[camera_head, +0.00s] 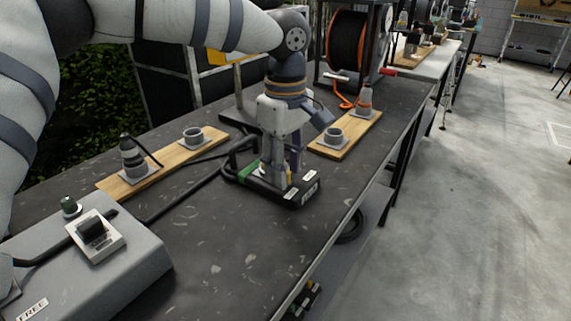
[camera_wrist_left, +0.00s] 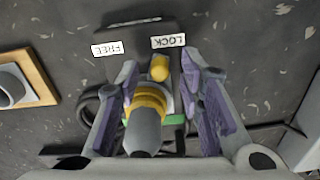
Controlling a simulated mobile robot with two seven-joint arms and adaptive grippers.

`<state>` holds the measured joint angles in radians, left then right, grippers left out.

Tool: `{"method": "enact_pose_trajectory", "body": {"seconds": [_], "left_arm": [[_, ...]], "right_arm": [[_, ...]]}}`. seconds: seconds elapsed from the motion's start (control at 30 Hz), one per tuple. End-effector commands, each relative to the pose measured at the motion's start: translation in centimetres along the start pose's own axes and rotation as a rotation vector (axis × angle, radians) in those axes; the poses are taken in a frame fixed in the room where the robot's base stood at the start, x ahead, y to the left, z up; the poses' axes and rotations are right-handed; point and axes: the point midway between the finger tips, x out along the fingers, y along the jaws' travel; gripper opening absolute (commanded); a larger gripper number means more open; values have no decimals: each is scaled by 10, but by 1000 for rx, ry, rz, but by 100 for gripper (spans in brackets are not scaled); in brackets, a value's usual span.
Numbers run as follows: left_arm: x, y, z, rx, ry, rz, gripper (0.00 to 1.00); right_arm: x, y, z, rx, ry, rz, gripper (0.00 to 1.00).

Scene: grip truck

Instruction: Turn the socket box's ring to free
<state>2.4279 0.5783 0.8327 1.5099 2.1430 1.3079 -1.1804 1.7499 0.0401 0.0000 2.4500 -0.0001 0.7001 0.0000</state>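The socket box (camera_head: 264,188) is a low dark box with a green band, on the dark bench below my left gripper (camera_head: 281,172). The left wrist view shows its FREE label (camera_wrist_left: 107,49) at left and its LOCK label (camera_wrist_left: 168,41) at right. A yellow ring (camera_wrist_left: 149,102) sits around a grey plug (camera_wrist_left: 143,132). The ring's yellow tab (camera_wrist_left: 159,68) points towards the labels, nearer LOCK. My left gripper (camera_wrist_left: 158,75) is open, with one purple-grey finger on each side of the ring and tab. The left finger is close to the ring; I cannot tell whether it touches. My right gripper is not in view.
A wooden board (camera_head: 174,160) with sockets lies to the left, another (camera_head: 346,139) behind right. A grey console (camera_head: 130,268) stands at front left. A cable reel (camera_head: 352,45) is behind. The bench front right of the box is clear.

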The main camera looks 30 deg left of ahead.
Motion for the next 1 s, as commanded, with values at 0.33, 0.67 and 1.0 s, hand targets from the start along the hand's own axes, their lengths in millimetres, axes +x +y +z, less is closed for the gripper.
{"method": "enact_pose_trajectory", "body": {"seconds": [0.33, 0.67, 1.0], "left_arm": [[0, 0, 0, 0, 0, 0, 0], [-2, 5, 2, -93, 0, 2, 0], [-2, 19, 3, -379, 0, 1, 0]], "right_arm": [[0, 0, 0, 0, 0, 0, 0], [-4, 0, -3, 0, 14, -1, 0], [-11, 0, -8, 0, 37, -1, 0]]}}
